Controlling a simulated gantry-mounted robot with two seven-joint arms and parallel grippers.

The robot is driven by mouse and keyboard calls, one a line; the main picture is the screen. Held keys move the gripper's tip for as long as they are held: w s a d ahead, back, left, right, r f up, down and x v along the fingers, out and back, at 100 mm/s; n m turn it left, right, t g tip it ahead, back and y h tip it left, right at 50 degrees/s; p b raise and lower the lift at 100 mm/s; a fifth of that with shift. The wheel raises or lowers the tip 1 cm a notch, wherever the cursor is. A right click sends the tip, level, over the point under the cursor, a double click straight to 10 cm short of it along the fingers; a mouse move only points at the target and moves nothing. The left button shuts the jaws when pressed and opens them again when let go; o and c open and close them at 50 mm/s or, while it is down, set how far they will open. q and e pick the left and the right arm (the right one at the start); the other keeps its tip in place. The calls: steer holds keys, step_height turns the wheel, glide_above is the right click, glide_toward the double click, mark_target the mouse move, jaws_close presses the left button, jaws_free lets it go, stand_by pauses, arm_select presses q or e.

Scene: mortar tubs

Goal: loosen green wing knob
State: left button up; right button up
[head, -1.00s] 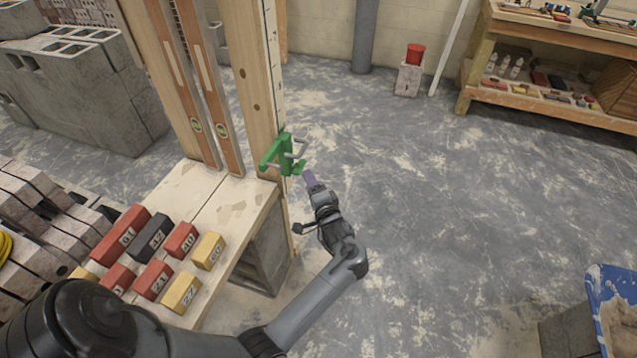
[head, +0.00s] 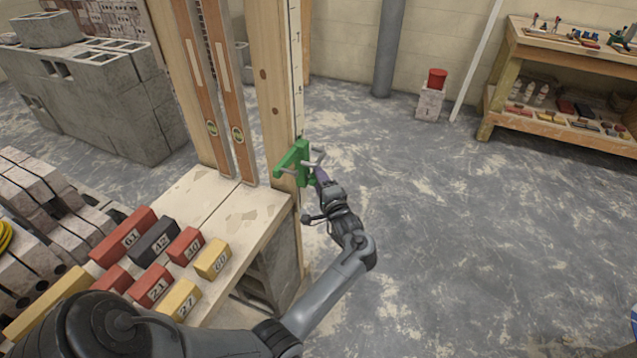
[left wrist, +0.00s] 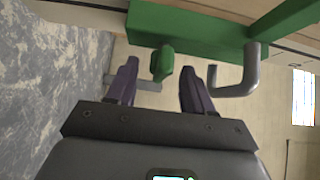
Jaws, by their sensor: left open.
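The green bracket (head: 292,164) is mounted on the upright wooden post (head: 277,100), with grey metal pieces on its right side. In the left wrist view the bracket (left wrist: 190,28) runs across the top. The green wing knob (left wrist: 162,62) projects from it, between my fingers. My left gripper (head: 320,178) is beside the bracket. Its purple fingers (left wrist: 155,82) are open, one on each side of the knob, with gaps visible. In the head view the knob is too small or hidden to tell. My right gripper is not in view.
A grey hook (left wrist: 235,82) hangs close to the right finger, and a grey bar (left wrist: 145,84) lies beyond the knob. Numbered blocks (head: 150,283) sit on the wooden board (head: 232,222) left of my arm. The floor (head: 470,240) to the right is open.

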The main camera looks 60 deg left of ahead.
arm_select(q)
steer(key=shift+w+a, duration=0.15)
steer(key=shift+a, duration=0.5)
jaws_close()
